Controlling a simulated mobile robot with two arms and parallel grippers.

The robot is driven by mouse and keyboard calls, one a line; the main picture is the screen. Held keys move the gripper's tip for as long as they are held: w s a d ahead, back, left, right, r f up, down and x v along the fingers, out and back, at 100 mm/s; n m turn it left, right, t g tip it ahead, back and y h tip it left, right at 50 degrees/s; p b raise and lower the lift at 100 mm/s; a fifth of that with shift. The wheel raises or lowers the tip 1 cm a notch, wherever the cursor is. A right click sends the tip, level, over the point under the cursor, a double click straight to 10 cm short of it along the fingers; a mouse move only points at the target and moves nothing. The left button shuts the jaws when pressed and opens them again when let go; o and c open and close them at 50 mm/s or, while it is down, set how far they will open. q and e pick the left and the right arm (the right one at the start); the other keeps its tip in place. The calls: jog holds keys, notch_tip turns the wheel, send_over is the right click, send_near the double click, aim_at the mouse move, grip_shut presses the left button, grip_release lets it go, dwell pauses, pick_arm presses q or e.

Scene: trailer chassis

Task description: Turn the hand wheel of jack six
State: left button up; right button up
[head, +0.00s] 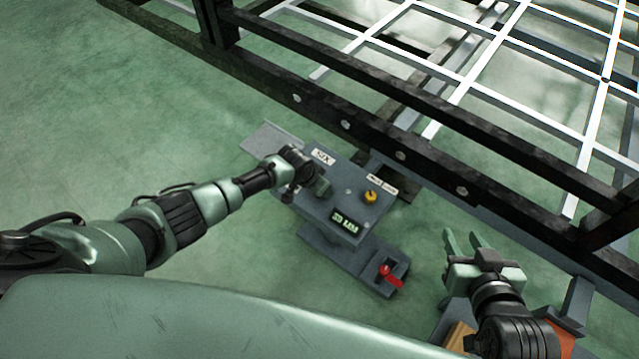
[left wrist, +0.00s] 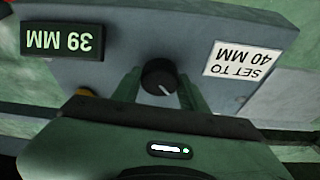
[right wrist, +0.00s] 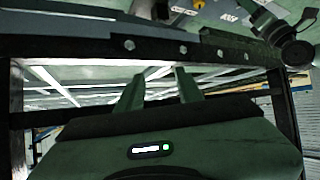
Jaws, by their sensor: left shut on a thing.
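The label (left wrist: 240,60) says SET TO 40 MM. My right gripper (head: 464,242) is open and empty, apart from the jack.
A yellow knob (head: 370,196) sits on the box top. A red lever (head: 389,273) stands on the jack's lower part. The dark chassis rail (head: 400,155) with white crossbars runs behind the jack. Green floor (head: 150,130) is clear at the left.

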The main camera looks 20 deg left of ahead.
pick_arm(q)
jog(key=shift+d+r+n+p, duration=0.1)
jog(key=shift+r+n+p, duration=0.05)
jog(key=shift+n+p, duration=0.45)
jog(key=shift+d+n+y+p, duration=0.1)
jog(key=shift+n+y+p, duration=0.3)
jog(key=shift+n+p, duration=0.35)
jog(key=shift+n, duration=0.35)
jog(key=n+y+p, duration=0.1)
jog(key=n, duration=0.1)
jog(key=shift+d+n, duration=0.1)
jog(key=shift+n, duration=0.2)
jog(key=shift+n+y, duration=0.9)
jog(key=shift+n, duration=0.9)
pick_arm(e)
jog(key=s+d+f+g+h, duration=0.1)
jog(key=s+d+f+g, duration=0.1)
jog(key=s, duration=0.4)
jog(key=s+d+f+g+h, duration=0.1)
jog(key=s+d+f+g, duration=0.1)
jog(key=s+g, duration=0.3)
jog(key=shift+s+d+f+g, duration=0.15)
jog(key=shift+s+f+g, duration=0.25)
jog(key=shift+s, duration=0.6)
jog(key=shift+f, duration=0.1)
pick_arm(q)
jog(key=o, duration=1.3)
jog(key=shift+o, duration=0.2)
